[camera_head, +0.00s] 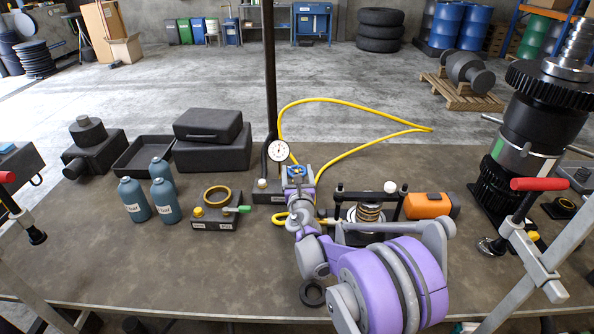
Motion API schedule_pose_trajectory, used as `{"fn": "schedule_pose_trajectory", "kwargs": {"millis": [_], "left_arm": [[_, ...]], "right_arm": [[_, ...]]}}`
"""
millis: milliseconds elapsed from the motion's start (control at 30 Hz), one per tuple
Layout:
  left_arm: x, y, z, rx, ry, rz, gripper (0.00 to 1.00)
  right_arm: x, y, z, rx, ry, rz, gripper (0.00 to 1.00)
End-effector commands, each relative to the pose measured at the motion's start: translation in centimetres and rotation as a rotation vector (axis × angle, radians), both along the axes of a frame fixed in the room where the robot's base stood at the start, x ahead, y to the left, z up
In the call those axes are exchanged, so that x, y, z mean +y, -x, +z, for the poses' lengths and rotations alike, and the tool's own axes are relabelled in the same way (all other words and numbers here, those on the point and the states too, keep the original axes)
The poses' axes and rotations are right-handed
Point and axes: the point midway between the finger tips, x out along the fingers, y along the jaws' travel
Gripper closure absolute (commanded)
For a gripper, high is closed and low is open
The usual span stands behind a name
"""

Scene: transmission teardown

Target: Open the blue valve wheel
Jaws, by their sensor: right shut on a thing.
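The blue valve wheel (296,170) shows as a small patch of blue at the tip of my right gripper, near the foot of a dark upright pole. My right gripper (298,178) reaches up to it from the lower right and is shut on it. The fingers hide most of the wheel, so how far it is turned cannot be seen. A round white dial gauge (278,151) stands just left of the wheel. My left gripper is out of view.
A yellow hose (355,101) loops behind the wheel. Blue bottles (133,200) and a small fixture with a brass ring (216,197) stand left. A spring press (368,214), orange block (427,206) and large geared shaft (535,125) stand right. The front left table (130,265) is clear.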

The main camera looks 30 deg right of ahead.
Motion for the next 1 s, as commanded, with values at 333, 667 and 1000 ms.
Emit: {"fn": "schedule_pose_trajectory", "kwargs": {"millis": [333,667,1000], "left_arm": [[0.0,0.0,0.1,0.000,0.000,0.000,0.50],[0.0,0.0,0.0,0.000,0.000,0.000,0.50],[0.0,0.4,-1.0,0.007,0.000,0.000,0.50]], "right_arm": [[-0.1,0.0,0.1,-0.002,0.000,0.001,0.76],[0.0,0.0,0.0,-0.001,0.000,0.001,0.00],[1.7,3.5,-0.1,0.000,0.000,0.002,0.00]]}}
